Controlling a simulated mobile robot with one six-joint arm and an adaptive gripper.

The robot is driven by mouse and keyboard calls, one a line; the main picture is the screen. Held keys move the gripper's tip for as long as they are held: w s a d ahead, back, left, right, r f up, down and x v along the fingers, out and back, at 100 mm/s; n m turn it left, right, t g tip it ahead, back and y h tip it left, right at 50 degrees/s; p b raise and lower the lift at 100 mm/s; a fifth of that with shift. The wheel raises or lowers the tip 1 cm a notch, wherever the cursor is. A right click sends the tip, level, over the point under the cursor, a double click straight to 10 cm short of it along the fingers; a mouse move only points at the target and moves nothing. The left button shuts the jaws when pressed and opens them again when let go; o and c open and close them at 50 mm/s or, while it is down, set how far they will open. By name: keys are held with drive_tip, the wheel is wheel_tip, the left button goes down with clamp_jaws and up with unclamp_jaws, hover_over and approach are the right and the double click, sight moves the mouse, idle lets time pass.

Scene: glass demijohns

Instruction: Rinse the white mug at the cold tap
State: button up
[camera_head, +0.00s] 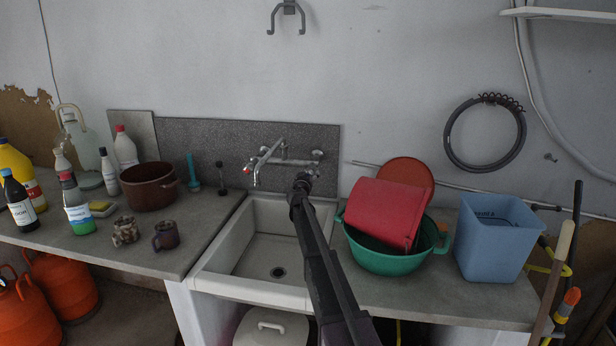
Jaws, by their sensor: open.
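No white mug shows plainly in the head view. Two mugs stand on the left worktop near its front edge: a mottled brown-and-pale one (125,231) and a dark brown one (166,236). A wall mixer tap (275,160) hangs over the white sink (245,283), its spout pointing down. Its left handle has a red mark; the right handle (317,155) shows no clear colour. No water stream is visible. My gripper (305,178) is open with nothing seen in it, at the sink's back right, near the tap's right side. Its fingers are small and dark here.
A green basin (383,262) holding a red tub (385,213) and a blue bin (495,238) crowd the right worktop. A brown pot (149,187), bottles and a glass demijohn (84,150) fill the left back. The sink bowl looks empty.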

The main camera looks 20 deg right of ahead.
drive_tip(key=c, duration=1.2)
drive_tip(key=shift+o, duration=0.2)
drive_tip(key=shift+n, duration=1.7)
drive_tip(key=o, duration=1.2)
drive_tip(key=shift+c, duration=0.2)
